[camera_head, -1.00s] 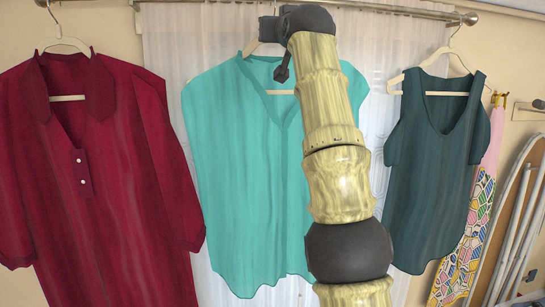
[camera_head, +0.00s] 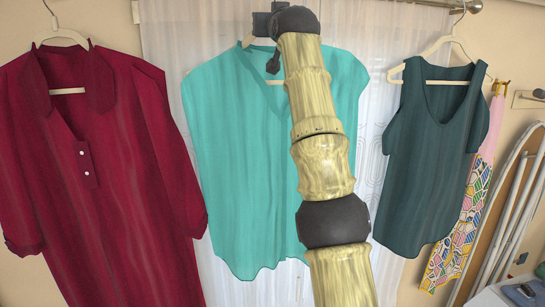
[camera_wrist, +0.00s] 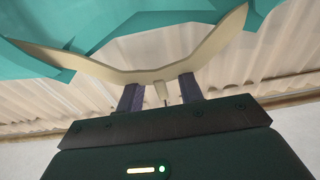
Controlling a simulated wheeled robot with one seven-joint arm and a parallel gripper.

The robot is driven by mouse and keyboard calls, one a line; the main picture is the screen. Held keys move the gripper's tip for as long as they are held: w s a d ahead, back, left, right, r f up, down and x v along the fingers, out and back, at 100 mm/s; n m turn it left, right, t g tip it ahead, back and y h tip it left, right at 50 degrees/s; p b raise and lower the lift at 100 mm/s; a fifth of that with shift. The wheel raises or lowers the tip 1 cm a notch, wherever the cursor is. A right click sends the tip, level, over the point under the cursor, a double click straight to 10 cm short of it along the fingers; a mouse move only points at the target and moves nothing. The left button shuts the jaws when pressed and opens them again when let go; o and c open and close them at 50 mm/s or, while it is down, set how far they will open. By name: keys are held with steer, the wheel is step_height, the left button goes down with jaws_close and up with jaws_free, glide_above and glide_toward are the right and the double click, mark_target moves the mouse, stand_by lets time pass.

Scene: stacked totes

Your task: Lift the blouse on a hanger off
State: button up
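The teal blouse (camera_head: 225,150) hangs on a pale hanger (camera_head: 250,40) in the middle of the head view, partly hidden behind my arm. My gripper (camera_head: 263,25) is at the top of this hanger, above the blouse's collar. In the wrist view, the two fingers of my gripper (camera_wrist: 161,95) stand apart, one on each side of the hanger's neck, with gaps showing beside it. The curved hanger (camera_wrist: 95,66) spreads both ways, with the teal blouse (camera_wrist: 100,20) on its arms. The hook's contact with the rail is hidden.
A maroon garment (camera_head: 110,190) hangs to the left and a dark green sleeveless top (camera_head: 430,160) to the right. A metal rail (camera_head: 430,3) runs along the top. White curtains (camera_head: 180,50) hang behind. A patterned cloth (camera_head: 465,225) and an ironing board (camera_head: 505,215) are at the right.

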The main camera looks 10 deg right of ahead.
jaws_close()
stand_by(1.5)
